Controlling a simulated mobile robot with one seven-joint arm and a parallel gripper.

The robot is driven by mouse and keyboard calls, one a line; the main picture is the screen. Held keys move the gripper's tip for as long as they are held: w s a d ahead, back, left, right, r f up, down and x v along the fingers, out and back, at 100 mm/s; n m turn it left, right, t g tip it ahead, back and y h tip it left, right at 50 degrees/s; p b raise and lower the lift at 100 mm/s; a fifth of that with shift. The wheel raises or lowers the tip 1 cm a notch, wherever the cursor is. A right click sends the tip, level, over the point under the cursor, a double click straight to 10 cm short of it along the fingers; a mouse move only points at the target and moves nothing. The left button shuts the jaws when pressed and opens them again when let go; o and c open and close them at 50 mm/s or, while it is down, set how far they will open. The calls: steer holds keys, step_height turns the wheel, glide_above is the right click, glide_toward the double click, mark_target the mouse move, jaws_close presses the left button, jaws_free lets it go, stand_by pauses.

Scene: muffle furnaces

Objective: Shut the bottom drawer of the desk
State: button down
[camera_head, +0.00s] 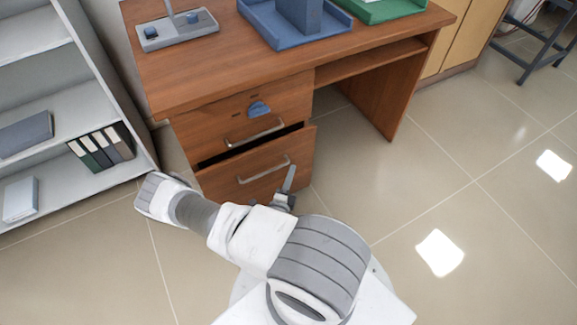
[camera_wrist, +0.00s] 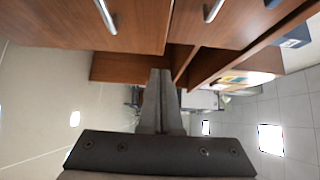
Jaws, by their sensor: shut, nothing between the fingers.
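The brown wooden desk (camera_head: 215,85) stands ahead, with two drawers under its left side. Its bottom drawer (camera_head: 226,185) sticks out a little, with a dark gap above its front and a silver bar handle (camera_head: 264,173). In the wrist view the bottom drawer (camera_wrist: 60,22) fills the upper left, and its handle (camera_wrist: 105,15) shows at the top. My gripper (camera_head: 290,178) is near the right end of the drawer front, partly hidden by my arm. In the wrist view my gripper (camera_wrist: 160,78) has its fingers together and empty; contact with the drawer cannot be told.
The top drawer (camera_head: 280,105) looks shut, with a blue piece on its front. Blue (camera_head: 257,22) and green (camera_head: 385,8) trays and a grey stand (camera_head: 180,32) are on the desk. A grey shelf unit (camera_head: 60,165) stands left. Open tiled floor (camera_head: 440,180) lies right.

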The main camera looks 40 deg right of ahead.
steer(key=b, duration=0.2)
glide_toward(295, 138)
steer(key=s+d, duration=0.1)
steer(key=d, duration=0.2)
steer(key=w+d, duration=0.1)
steer(key=w+b, duration=0.1)
steer(key=w, duration=0.1)
steer(key=shift+d, duration=0.4)
steer(key=shift+w+d+r, duration=0.1)
steer(key=shift+w, duration=0.45)
